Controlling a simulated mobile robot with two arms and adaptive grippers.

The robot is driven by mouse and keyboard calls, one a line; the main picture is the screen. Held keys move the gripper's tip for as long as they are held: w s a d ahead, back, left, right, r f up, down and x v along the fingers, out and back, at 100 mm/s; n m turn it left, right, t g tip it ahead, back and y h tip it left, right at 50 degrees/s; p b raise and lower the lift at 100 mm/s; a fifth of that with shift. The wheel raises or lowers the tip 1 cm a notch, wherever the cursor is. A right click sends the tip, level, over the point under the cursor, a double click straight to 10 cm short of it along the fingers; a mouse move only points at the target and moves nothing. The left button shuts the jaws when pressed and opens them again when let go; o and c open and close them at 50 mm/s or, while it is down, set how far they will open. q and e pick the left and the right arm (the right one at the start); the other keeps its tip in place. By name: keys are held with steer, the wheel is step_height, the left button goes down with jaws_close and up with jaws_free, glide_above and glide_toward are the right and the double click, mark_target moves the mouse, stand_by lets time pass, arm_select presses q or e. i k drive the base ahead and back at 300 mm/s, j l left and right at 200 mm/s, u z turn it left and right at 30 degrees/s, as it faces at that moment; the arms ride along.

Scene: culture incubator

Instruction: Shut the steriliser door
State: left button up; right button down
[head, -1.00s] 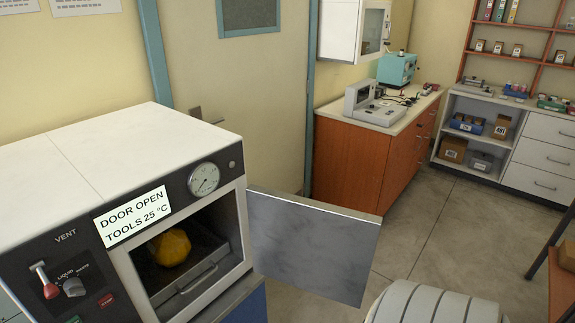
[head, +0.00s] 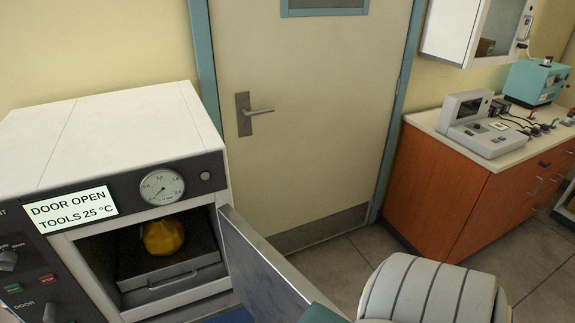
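The steriliser (head: 110,125) stands at the left in the head view, white on top with a dark front panel. Its display (head: 70,207) reads "DOOR OPEN TOOLS 25 °C". The steriliser door (head: 262,268) is a grey metal panel hinged at the right of the opening, swung well open and pointing out toward me. Inside the chamber is a tray (head: 172,276) with a yellow rounded object (head: 163,237) on it. Neither gripper shows. A pale ribbed part of mine at the bottom right stands close to the door's outer edge.
A closed room door (head: 305,110) with a lever handle is behind the steriliser. An orange-brown cabinet (head: 450,195) with instruments on its top stands at the right. A white wall cabinet (head: 470,30) hangs above it. Tiled floor (head: 345,262) is clear between them.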

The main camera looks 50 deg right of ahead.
mark_target(272, 290)
steer(key=k+l, duration=0.15)
steer(key=l, duration=0.2)
steer(key=k+l, duration=0.1)
steer(key=l, duration=0.25)
steer(key=k+l, duration=0.15)
steer(key=l, duration=0.15)
steer(key=k+l, duration=0.15)
steer(key=l, duration=0.2)
steer(key=k+l, duration=0.15)
steer(key=l, duration=0.2)
steer(key=u, duration=0.05)
